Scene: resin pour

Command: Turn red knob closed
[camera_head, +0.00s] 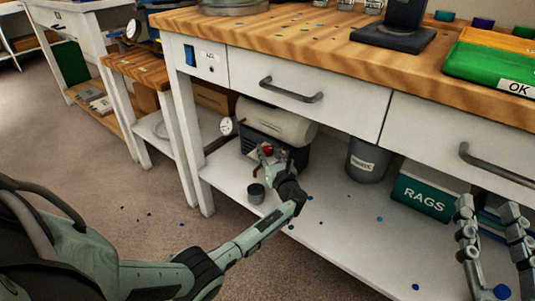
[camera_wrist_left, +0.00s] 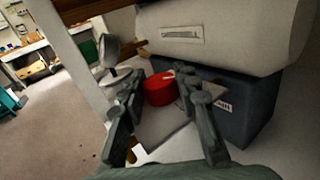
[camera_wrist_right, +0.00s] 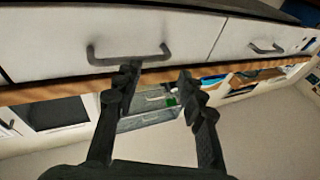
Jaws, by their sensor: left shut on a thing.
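The red knob (camera_head: 267,150) is low on the shelf in front of a beige tank (camera_head: 275,120). In the left wrist view, the red knob (camera_wrist_left: 160,88) is a short red cylinder between my left gripper's fingers. My left gripper (camera_head: 271,157) reaches under the bench and is shut on the knob; the exact contact is partly hidden by the fingers. In the left wrist view, my left gripper (camera_wrist_left: 165,98) has one finger on each side of it. My right gripper (camera_head: 490,210) is open and empty, in front of the bench at the right.
A round gauge (camera_head: 227,126) stands left of the tank. A dark box (camera_wrist_left: 235,107) sits below the tank. A small dark cup (camera_head: 256,193), a grey bucket (camera_head: 367,161) and a green RAGS box (camera_head: 428,192) are on the shelf. Drawers (camera_head: 300,90) hang above my left arm.

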